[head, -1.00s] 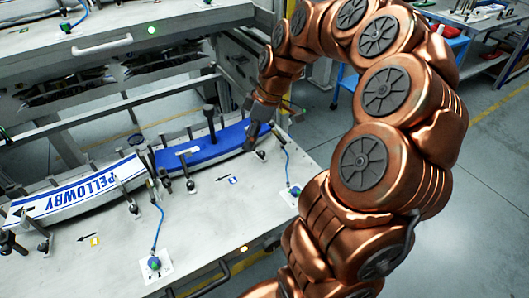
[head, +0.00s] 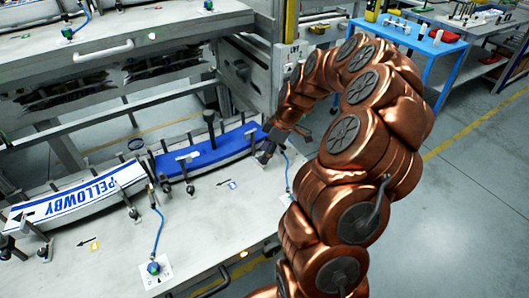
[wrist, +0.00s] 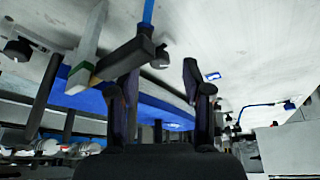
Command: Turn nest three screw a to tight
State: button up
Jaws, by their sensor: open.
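A blue curved strip (head: 208,153) lies in a nest on the grey bench, with clamp posts and dark screw knobs along its edge. One knob (head: 190,189) stands at its front left. My gripper (head: 268,150) is at the strip's right end, low over the bench. In the wrist view my gripper (wrist: 158,95) is open, its two dark fingers apart with nothing clearly held. A clamp bar (wrist: 125,58) and a dark knob (wrist: 160,58) show just beyond the left finger; the blue strip (wrist: 155,108) lies behind the fingers. I cannot read which screw is screw a.
A white strip reading PELLOWBY (head: 80,195) lies in the nest to the left. Blue cables run to small green-topped fittings (head: 153,268) on the bench. A machine frame (head: 245,75) rises behind. A blue trolley (head: 425,45) stands at back right; the floor there is clear.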

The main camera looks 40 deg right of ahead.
jog(key=shift+w+a+f, duration=0.15)
jog(key=shift+a+f, duration=0.05)
jog(key=shift+f, duration=0.5)
grip_shut()
